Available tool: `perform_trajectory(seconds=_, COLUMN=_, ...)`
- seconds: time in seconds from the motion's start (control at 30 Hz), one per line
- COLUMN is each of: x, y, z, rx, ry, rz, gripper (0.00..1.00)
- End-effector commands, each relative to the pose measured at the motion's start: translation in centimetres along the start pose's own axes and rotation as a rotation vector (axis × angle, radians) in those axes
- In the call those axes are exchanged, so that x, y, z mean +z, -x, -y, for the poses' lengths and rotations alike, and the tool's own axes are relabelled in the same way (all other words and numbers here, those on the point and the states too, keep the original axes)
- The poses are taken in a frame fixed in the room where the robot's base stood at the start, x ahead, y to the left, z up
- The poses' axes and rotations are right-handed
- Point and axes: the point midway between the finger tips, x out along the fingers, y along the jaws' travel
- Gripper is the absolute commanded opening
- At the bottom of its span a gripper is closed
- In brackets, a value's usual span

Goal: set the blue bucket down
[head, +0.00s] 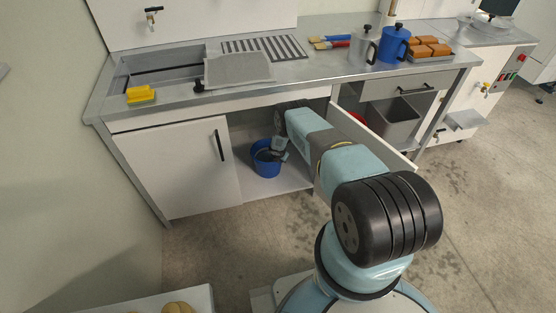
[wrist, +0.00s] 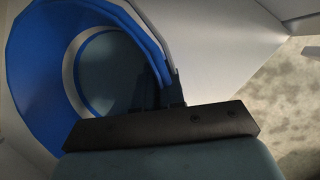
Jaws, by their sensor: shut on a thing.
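The blue bucket (head: 266,163) is inside the open cupboard under the sink counter, near the cupboard floor. In the head view I cannot tell whether its base touches the floor. My gripper (head: 280,146) reaches into the cupboard and is at the bucket's upper right rim. In the wrist view the bucket (wrist: 42,95) fills the left side with its opening facing the camera. My gripper (wrist: 172,92) is shut on the bucket's rim there. Part of the bucket is hidden behind my gripper.
A closed white door (head: 186,168) stands left of the opening, and an open door (head: 372,135) stands right of my arm. The cupboard floor (head: 285,182) shows bare around the bucket. A grey bin (head: 397,122) is farther right. The counter (head: 300,72) is above.

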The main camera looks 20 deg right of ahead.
Motion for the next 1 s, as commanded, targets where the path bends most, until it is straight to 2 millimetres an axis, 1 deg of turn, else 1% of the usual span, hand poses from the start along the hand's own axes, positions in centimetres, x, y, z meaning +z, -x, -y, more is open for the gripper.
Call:
perform_trajectory(seconds=0.07, x=0.1, y=0.0, z=-0.1, rx=0.001, ry=0.000, rz=0.001, gripper=0.00)
perform_trajectory(seconds=0.1, x=-0.2, y=-0.1, z=0.2, rx=-0.003, ry=0.002, rz=-0.002, gripper=0.10)
perform_trajectory(seconds=0.37, x=-0.4, y=0.0, z=-0.1, rx=-0.001, ry=0.004, rz=-0.002, gripper=0.34)
perform_trajectory(seconds=0.6, x=-0.4, y=0.0, z=-0.2, rx=0.000, ry=0.005, rz=-0.002, gripper=0.34)
perform_trajectory(seconds=0.73, x=-0.3, y=0.5, z=-0.3, rx=0.000, ry=0.005, rz=-0.002, gripper=0.34)
perform_trajectory(seconds=0.87, x=0.2, y=1.5, z=-0.2, rx=-0.001, ry=0.002, rz=-0.001, gripper=0.34)
perform_trajectory(seconds=1.0, x=0.9, y=3.0, z=0.1, rx=-0.006, ry=-0.005, rz=0.000, gripper=0.34)
